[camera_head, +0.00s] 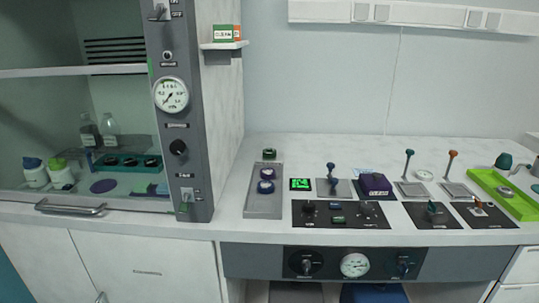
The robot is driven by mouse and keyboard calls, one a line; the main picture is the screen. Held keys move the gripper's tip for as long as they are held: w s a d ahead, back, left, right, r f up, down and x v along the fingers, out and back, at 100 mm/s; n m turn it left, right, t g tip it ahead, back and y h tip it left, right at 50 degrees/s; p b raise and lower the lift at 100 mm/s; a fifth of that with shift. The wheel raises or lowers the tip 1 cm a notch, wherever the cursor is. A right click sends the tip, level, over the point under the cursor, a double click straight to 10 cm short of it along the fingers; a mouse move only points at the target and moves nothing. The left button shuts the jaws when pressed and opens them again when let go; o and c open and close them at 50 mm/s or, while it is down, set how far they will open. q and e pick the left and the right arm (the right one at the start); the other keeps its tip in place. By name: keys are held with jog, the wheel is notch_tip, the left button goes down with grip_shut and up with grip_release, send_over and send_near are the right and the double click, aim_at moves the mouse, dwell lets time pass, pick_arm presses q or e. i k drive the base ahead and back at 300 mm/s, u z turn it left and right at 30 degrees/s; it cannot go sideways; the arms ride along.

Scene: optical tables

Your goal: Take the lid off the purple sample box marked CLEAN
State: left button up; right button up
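A purple box (375,184) stands on the white bench, right of the middle. Its top looks covered, with a pale label on it too small to read. A green block (223,33) with a pale label reading CLEAN sits on a small wall shelf at the top, with orange beside it. Neither of my grippers is in view.
A grey tray (263,207) with purple round pieces stands left of the box. Black control panels (335,222) lie in front of it, and upright levers (407,162) stand to its right. A lime green tray (505,195) is at far right.

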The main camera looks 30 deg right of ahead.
aim_at(375, 180)
jog(key=z, duration=2.4)
jog(key=i, duration=0.35)
jog(key=z, duration=2.75)
jog(key=i, duration=0.1)
jog(key=u, duration=3.05)
